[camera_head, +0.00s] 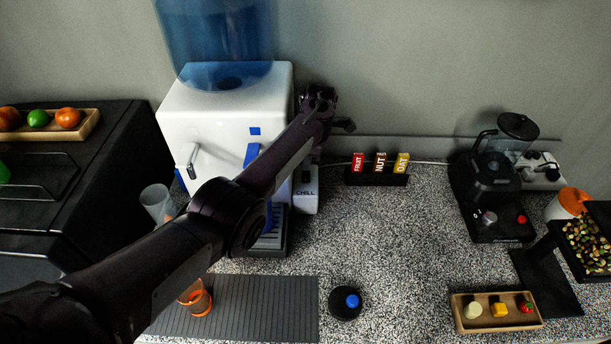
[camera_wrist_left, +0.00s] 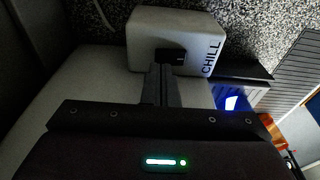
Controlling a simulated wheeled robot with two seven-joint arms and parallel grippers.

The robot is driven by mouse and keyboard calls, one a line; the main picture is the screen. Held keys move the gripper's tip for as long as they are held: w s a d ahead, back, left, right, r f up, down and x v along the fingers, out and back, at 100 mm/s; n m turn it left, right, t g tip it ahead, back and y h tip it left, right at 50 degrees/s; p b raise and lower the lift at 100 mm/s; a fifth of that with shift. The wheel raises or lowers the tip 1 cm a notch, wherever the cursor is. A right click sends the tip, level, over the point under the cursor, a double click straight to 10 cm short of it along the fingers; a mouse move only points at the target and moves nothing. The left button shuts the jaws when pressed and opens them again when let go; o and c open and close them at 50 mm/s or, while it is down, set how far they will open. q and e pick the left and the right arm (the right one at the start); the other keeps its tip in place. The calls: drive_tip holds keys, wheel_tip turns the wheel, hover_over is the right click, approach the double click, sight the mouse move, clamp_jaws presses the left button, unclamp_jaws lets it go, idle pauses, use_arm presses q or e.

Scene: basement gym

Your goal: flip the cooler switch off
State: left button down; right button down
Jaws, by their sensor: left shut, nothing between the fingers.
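The white water cooler (camera_head: 222,118) stands against the back wall with a blue bottle on top. At its right side is a white switch box (camera_head: 306,201) marked CHILL. In the left wrist view the box (camera_wrist_left: 146,24) also shows, with a dark switch (camera_wrist_left: 171,56) on its face. My left arm crosses in front of the cooler in the head view. My left gripper (camera_wrist_left: 160,78) is shut and empty, its fingertips close to the switch. Whether they touch it, and which way the switch is tipped, I cannot tell. My right gripper is not in view.
A rack of bars (camera_head: 378,178) and a blender (camera_head: 492,182) stand to the right on the speckled counter. An orange cup (camera_head: 199,302) is on the grey ribbed mat (camera_head: 270,300). A dark round object (camera_head: 345,303) stands beside the mat. The middle counter is clear.

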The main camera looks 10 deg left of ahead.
sight(307, 172)
use_arm(q)
drive_tip(key=shift+f+b, duration=0.7)
drive_tip(key=shift+f, duration=0.15)
idle(0.3)
wheel_tip(307, 172, up, 7)
drive_tip(key=p, duration=0.6)
drive_tip(key=shift+r+p, duration=0.1)
drive_tip(key=shift+p, duration=0.3)
idle(0.4)
